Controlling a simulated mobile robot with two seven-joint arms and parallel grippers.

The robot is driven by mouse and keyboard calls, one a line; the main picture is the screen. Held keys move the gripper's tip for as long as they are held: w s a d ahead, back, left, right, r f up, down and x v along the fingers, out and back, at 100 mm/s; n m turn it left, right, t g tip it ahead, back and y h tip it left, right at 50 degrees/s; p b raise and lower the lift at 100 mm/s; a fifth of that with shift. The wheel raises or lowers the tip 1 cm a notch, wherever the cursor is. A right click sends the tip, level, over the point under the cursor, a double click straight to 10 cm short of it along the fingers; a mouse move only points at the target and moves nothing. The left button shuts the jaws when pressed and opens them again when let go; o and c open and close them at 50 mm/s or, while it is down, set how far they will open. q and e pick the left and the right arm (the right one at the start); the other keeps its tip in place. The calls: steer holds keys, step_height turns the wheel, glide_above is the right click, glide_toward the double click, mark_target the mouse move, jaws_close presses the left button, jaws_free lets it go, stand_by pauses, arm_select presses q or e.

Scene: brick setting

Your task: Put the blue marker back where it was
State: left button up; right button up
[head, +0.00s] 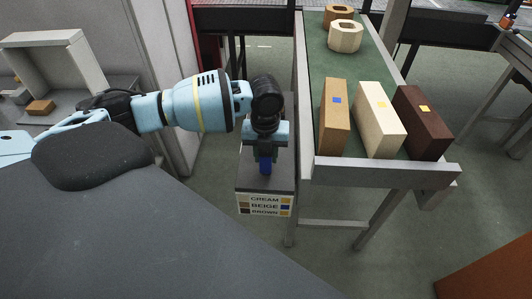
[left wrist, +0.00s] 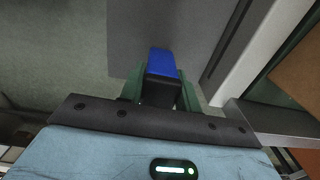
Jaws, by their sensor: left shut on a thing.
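My left gripper (head: 266,150) points down over a small dark-topped stand (head: 252,183) and is shut on the blue marker (head: 265,165). In the left wrist view the blue marker (left wrist: 162,63) sits between the two green fingers (left wrist: 160,88), with its blue end showing and a dark part nearer the palm. The grey stand top (left wrist: 135,30) lies beyond it. I cannot tell whether the marker touches the stand. My right gripper is not in view.
Right of the stand, a green conveyor (head: 315,60) with pale rails bears a beige brick (head: 333,122) with a blue square, a cream brick (head: 378,122) and a brown brick (head: 422,125) with yellow squares. Hollow blocks (head: 345,36) stand farther back. A grey cabinet is at left.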

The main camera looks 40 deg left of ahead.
arm_select(q)
steer(key=o, duration=0.3)
steer(key=shift+f, duration=0.15)
steer(key=o, duration=0.5)
step_height(320, 180, up, 12)
steer(key=shift+r+p, duration=0.2)
steer(key=shift+p, duration=0.2)
stand_by(0.4)
